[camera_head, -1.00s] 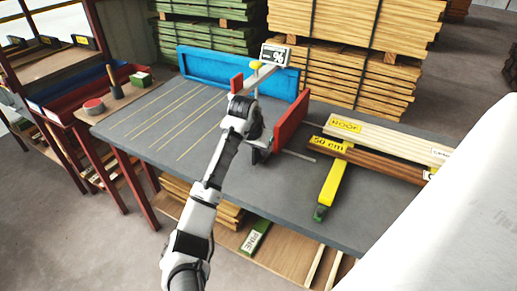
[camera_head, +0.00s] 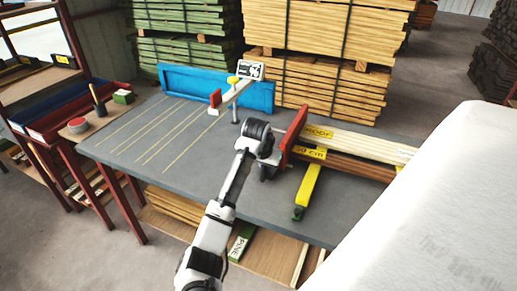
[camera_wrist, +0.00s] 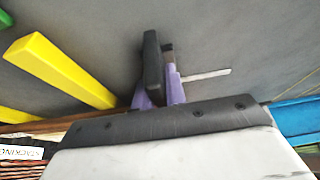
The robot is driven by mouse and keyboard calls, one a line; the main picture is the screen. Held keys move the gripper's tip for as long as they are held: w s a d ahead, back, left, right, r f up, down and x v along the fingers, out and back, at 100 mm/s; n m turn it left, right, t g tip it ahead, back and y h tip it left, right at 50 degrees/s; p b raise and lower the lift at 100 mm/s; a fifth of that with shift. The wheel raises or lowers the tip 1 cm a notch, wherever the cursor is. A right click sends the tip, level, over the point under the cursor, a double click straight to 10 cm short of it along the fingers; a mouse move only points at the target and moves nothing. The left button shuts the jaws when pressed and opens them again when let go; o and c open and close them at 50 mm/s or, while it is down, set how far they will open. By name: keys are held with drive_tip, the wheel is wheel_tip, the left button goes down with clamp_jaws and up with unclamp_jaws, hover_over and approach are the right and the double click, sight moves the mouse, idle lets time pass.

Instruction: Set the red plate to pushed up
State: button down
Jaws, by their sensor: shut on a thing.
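The red plate (camera_head: 293,137) stands upright on the grey workbench (camera_head: 175,158), its right side by the ends of the stacked boards. My gripper (camera_head: 268,172) is low at the plate's near left side, and its fingertips are mostly hidden in the head view. In the wrist view, the purple fingers of my gripper (camera_wrist: 158,88) are shut on a dark upright handle (camera_wrist: 152,55). I take this handle to be the plate's; the red face is not visible there. A thin light rod (camera_wrist: 207,74) lies beside it.
Light boards (camera_head: 360,142) lie at the bench's right, with a yellow bar (camera_head: 308,187) in front. A gauge display (camera_head: 250,70) on an arm with a smaller red piece (camera_head: 215,98) stands near the blue panel (camera_head: 185,82).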

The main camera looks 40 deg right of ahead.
drive_tip(key=c, duration=1.4)
unclamp_jaws()
drive_tip(key=shift+c, duration=0.2)
drive_tip(key=b+v, duration=0.2)
drive_tip(key=v, duration=1.1)
drive_tip(key=shift+a+r, duration=0.25)
drive_tip(key=shift+r, duration=0.1)
drive_tip(key=shift+s, duration=0.1)
